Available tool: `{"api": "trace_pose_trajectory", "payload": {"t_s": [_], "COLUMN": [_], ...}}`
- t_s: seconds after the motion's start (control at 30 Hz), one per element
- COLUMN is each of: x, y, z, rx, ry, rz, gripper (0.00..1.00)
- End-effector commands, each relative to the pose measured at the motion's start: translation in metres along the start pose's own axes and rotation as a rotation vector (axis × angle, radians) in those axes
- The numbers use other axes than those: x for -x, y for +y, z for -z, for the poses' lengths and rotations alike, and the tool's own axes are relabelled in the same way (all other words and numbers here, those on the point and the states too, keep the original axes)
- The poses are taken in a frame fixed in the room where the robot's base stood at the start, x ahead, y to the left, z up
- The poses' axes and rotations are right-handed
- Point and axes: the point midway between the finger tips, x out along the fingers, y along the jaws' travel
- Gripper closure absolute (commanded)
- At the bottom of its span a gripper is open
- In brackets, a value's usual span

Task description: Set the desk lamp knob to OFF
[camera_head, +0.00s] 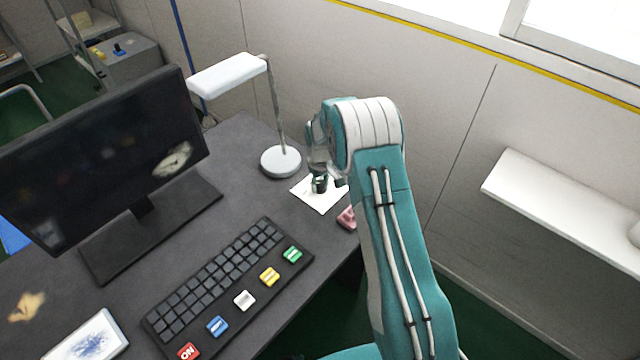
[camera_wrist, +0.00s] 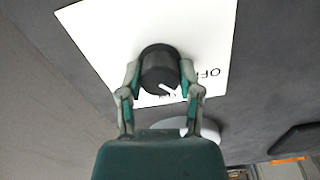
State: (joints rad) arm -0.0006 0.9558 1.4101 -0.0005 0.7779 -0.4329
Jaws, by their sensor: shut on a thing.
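The desk lamp (camera_head: 228,75) stands on the desk with a round white base (camera_head: 281,162). Beside the base lies a white plate (camera_head: 317,201), also in the wrist view (camera_wrist: 100,30). The black round knob (camera_wrist: 159,62) sits on this plate. Its white pointer line slants toward the lower right in the wrist view. Upside-down letters "OF" (camera_wrist: 209,73) show right of the knob; the pointer lies below them, not on them. Another mark near the pointer is partly hidden. My gripper (camera_wrist: 160,74) is shut on the knob, one finger on each side. In the head view my gripper (camera_head: 329,184) hides most of the knob.
A monitor (camera_head: 100,160) stands at left. A black keyboard (camera_head: 215,285) with several coloured keys lies in front. A pink object (camera_head: 347,218) sits at the desk edge near my arm. A wall is behind the desk, and a white shelf (camera_head: 560,205) is at right.

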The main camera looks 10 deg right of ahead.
Motion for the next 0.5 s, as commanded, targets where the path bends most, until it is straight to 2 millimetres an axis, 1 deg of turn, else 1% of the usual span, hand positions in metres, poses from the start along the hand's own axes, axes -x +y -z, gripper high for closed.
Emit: {"api": "trace_pose_trajectory", "payload": {"t_s": [0.03,0.2,0.5], "x": [0.0029,0.0031,0.0037], "y": [0.0014,0.0011,0.0007], "z": [0.0042,0.0043,0.0042], "rx": [0.04,0.177,0.343], "ry": [0.014,0.014,0.014], "rz": [-0.007,-0.008,-0.009], "gripper": [1.0,1.0,1.0]}}
